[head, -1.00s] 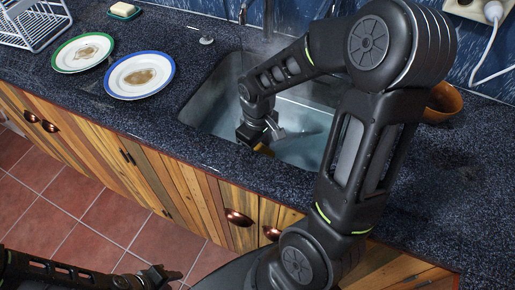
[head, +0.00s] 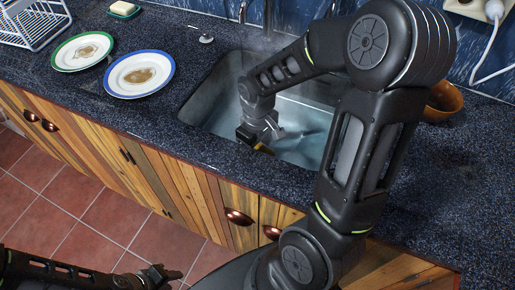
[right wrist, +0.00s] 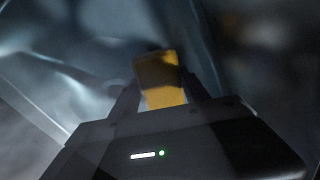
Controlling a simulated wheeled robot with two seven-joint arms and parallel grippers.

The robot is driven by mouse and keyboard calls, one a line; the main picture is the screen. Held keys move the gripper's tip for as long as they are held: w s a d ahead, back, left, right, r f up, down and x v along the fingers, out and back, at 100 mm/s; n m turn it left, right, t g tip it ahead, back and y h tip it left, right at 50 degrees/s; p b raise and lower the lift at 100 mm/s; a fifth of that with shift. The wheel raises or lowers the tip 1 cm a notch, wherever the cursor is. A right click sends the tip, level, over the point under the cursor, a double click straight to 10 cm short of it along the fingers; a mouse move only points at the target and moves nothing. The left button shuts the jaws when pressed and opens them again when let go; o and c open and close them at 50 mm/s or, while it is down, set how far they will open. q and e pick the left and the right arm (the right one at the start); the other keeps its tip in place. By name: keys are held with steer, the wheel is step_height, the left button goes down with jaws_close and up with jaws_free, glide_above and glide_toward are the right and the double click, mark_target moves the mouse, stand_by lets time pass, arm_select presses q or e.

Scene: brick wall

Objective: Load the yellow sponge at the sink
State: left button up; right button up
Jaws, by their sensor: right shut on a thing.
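The yellow sponge (right wrist: 158,82) shows between the two fingers of my right gripper (right wrist: 160,90) in the right wrist view. My right gripper is shut on it. In the head view, my right gripper (head: 254,142) is low in the steel sink (head: 208,118), near its front wall, and only a small yellow bit of the sponge (head: 264,149) shows. My arm hides part of the basin. My left gripper (head: 165,275) is at the bottom left, over the floor and away from the counter; its jaw opening is too small to tell.
A green-rimmed plate (head: 62,61) and a blue-rimmed plate (head: 120,85), both with brown stains, lie left of the sink. A dish rack (head: 32,22) and soap on a dish (head: 123,10) stand behind. An orange-brown bowl (head: 443,103) is right of the sink.

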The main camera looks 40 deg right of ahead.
mark_target(257, 149)
steer(key=shift+s+f, duration=0.1)
steer(key=shift+f, duration=0.35)
stand_by(1.3)
steer(key=shift+r, duration=0.1)
step_height(257, 149, up, 7)
steer(key=p, duration=0.5)
steer(key=shift+w, duration=0.2)
stand_by(0.8)
